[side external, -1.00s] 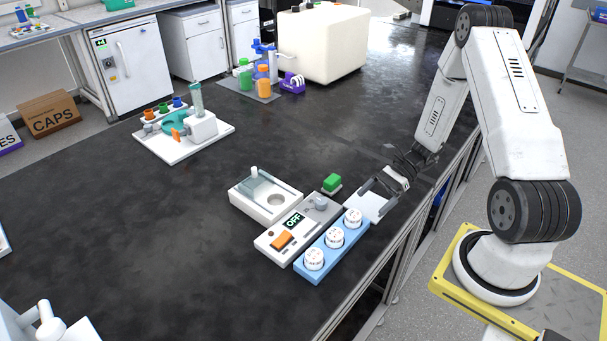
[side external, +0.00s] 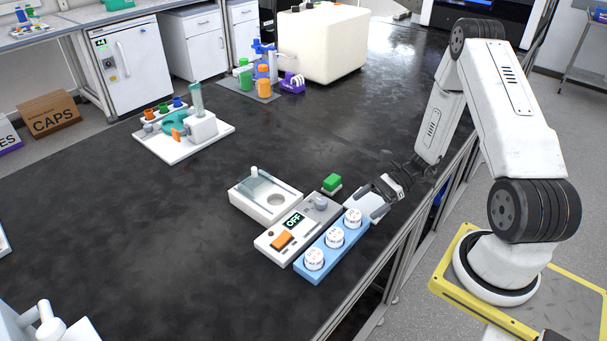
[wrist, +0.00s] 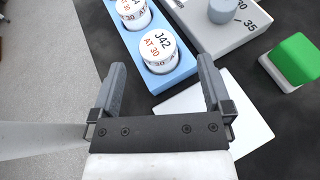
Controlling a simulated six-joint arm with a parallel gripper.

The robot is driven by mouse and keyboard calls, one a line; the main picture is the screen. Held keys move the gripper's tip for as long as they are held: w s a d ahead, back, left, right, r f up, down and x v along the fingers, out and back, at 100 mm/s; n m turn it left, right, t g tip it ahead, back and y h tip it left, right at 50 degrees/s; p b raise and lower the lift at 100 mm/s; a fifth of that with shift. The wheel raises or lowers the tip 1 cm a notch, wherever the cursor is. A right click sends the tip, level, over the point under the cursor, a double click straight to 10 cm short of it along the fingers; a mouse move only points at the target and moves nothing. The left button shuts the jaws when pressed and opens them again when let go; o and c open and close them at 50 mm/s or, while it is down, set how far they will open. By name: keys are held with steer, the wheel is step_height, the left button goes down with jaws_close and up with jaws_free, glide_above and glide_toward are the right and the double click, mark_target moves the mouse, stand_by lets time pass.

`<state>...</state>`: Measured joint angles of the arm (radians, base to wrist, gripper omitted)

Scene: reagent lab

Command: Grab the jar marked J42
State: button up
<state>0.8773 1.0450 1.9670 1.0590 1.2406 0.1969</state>
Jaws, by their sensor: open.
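The jar marked J42 (wrist: 159,54) is a white round jar with "J42" and "AT 30" on its lid. It sits at the near end of the blue rack (wrist: 175,79) in the wrist view. In the side external view this appears to be the jar (side external: 353,218) closest to my gripper. Two more white jars (side external: 335,237) stand in the same rack (side external: 316,274). My gripper (wrist: 160,80) is open, with its fingers apart and nothing held between them. The jar lies just ahead, between the lines of the fingers. Whether any finger touches the rack cannot be told.
A white plate (wrist: 250,126) lies under my gripper. Beside the rack is a grey-white device (side external: 269,243) reading OFF, with a knob. A green-topped block (side external: 332,183) and a white tray unit (side external: 244,204) are close by. The dark bench (side external: 150,240) is clear to the left.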

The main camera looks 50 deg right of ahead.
mark_target(357, 213)
steer(key=shift+x, duration=2.6)
steer(key=shift+s+f, duration=0.1)
steer(key=shift+s, duration=0.05)
steer(key=c, duration=1.3)
